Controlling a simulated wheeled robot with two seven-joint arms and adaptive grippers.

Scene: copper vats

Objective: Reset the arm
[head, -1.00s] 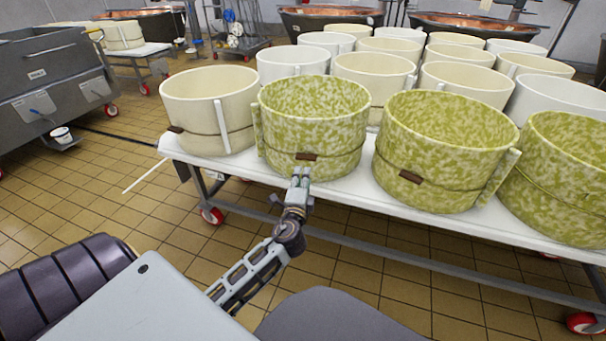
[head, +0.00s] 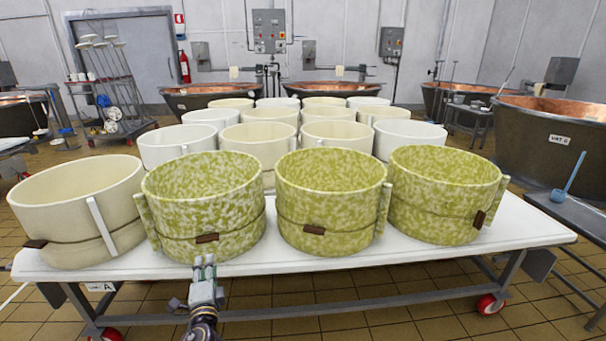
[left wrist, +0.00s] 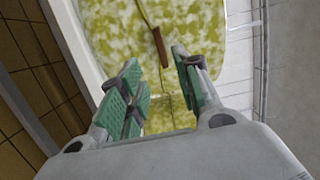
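My left gripper (head: 204,268) is low in the head view, in front of the leftmost green-mottled mould (head: 215,192), just below its brown tag (head: 207,238). In the left wrist view its two green-padded fingers (left wrist: 160,82) are apart with nothing held between them. The mottled mould wall (left wrist: 110,30) and the brown tag (left wrist: 160,46) show beyond the fingers. I cannot tell whether a fingertip touches the mould. My right gripper is not in view.
A white wheeled table (head: 340,273) carries a row of mottled moulds, a cream mould (head: 75,205) at left, and several cream and white moulds behind. Copper vats (head: 340,90) stand further back. A side bench (head: 570,215) with a blue ladle (head: 567,178) is at right.

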